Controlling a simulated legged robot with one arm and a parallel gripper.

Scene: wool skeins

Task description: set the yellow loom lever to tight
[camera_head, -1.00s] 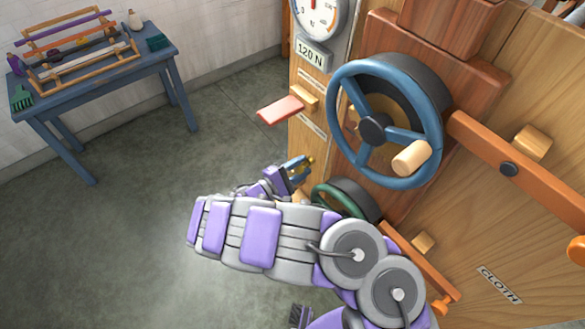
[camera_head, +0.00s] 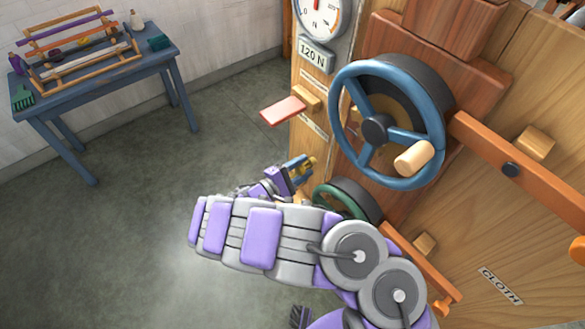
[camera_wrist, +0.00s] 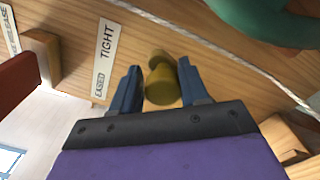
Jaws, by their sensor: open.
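The yellow lever (camera_wrist: 162,88) shows in the wrist view as a dull yellow, rounded knob on the wooden loom post. It sits between the two blue fingers of my gripper (camera_wrist: 160,70), which is open around it, with a small gap visible on each side. A white label (camera_wrist: 104,58) beside it reads TIGHT toward the top and EASED lower down; the knob is nearer the EASED end. In the head view my gripper (camera_head: 303,167) is low beside the post, and only a little of the yellow lever (camera_head: 311,161) shows past the fingers.
A blue handwheel (camera_head: 434,95) stands above my gripper and a green wheel (camera_head: 328,194) close to its right. A blue table (camera_head: 110,77) is far left; the floor between is clear.

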